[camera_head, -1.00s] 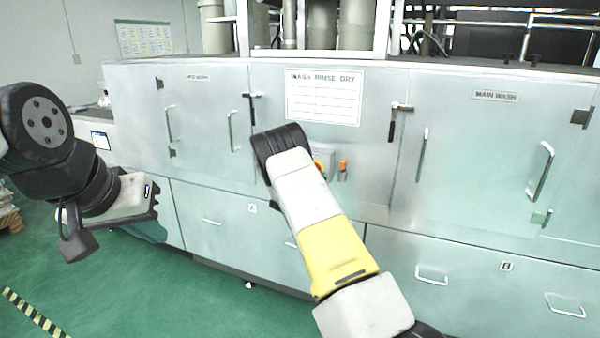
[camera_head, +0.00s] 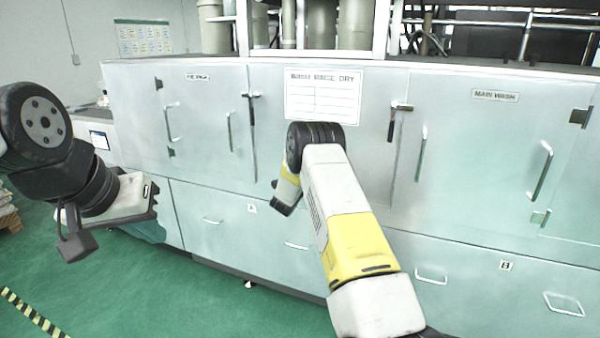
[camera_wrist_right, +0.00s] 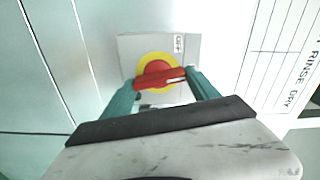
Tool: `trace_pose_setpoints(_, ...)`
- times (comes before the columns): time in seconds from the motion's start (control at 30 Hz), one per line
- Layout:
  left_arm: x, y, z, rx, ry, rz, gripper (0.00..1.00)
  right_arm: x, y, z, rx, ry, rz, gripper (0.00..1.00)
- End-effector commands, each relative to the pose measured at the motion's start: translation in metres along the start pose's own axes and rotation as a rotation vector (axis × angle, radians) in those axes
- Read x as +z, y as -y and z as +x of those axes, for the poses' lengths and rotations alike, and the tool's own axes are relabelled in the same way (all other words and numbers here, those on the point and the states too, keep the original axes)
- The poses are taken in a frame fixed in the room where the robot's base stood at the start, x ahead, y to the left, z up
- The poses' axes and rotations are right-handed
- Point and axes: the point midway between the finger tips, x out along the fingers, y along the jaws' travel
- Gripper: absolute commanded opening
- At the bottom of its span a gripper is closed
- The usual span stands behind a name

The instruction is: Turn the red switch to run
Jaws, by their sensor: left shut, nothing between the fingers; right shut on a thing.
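The red switch (camera_wrist_right: 152,81) shows in the right wrist view as a red bar handle on a round yellow plate. It sits on a light grey box on the machine's front. The handle lies nearly level in that view, its right end slightly higher. The teal fingers of my right gripper (camera_wrist_right: 163,80) are shut on the handle, one at each end. In the head view my right arm hides the switch and the right fingers. My left gripper (camera_head: 150,203) is at the left of the head view, shut and empty, away from the switch.
The washing machine (camera_head: 210,185) fills the middle and right, with door handles and latches on its front. A paper sign (camera_head: 323,97) hangs above the switch area; the sign (camera_wrist_right: 287,55) is at the right in the wrist view. Green floor (camera_head: 150,290) is clear in front.

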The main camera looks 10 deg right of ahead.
Motion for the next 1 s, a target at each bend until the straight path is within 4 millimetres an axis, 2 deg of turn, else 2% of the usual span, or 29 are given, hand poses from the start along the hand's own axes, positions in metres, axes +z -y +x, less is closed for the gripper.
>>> trace_pose_setpoints(0.4,0.0000,0.0000,0.0000,0.000,0.000,0.000,0.00,0.0008,-0.0015,-0.0007,0.002,0.002,0.194,0.29)
trace_pose_setpoints(0.97,0.0000,0.0000,0.0000,0.000,0.000,0.000,0.00,0.0009,-0.0018,-0.0009,0.002,0.002,0.224,0.29)
trace_pose_setpoints(1.0,0.0000,0.0000,0.0000,0.000,0.000,0.000,0.00,0.0010,-0.0018,-0.0009,0.002,0.002,0.224,0.73)
